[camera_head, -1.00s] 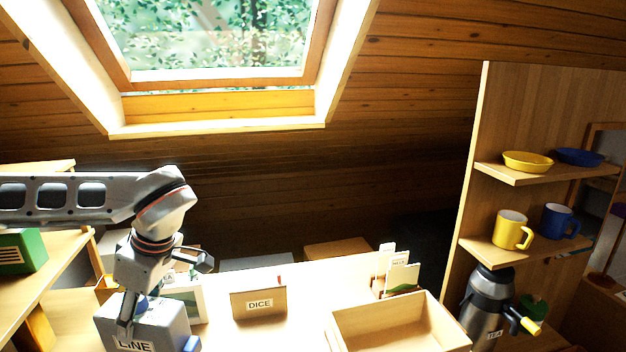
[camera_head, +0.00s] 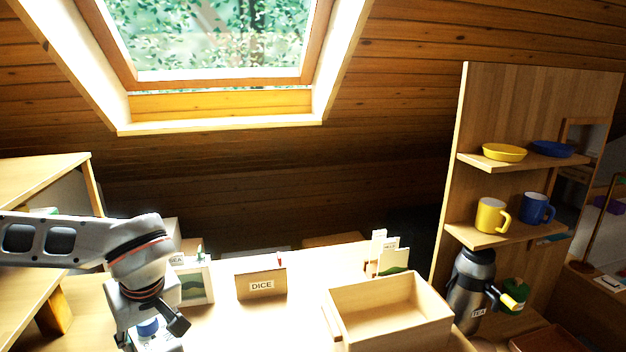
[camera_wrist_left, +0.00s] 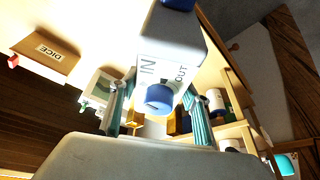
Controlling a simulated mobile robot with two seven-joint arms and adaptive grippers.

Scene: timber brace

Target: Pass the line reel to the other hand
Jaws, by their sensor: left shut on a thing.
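The line reel is a pale grey box marked IN and OUT with a blue round knob; it shows in the left wrist view (camera_wrist_left: 172,62). My left gripper (camera_wrist_left: 158,98) has its two teal fingers on either side of the blue knob and is shut on the reel. In the head view my left gripper (camera_head: 150,330) is at the lower left, cut by the bottom edge, and the reel is mostly out of frame there. My right gripper is in neither view.
A DICE box (camera_head: 261,281) and picture cards (camera_head: 195,283) stand on the bench. An open wooden tray (camera_head: 388,318) is right of them. A TEA flask (camera_head: 470,288) stands by the right shelf, which holds mugs and bowls. Wooden shelving (camera_head: 45,180) is at left.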

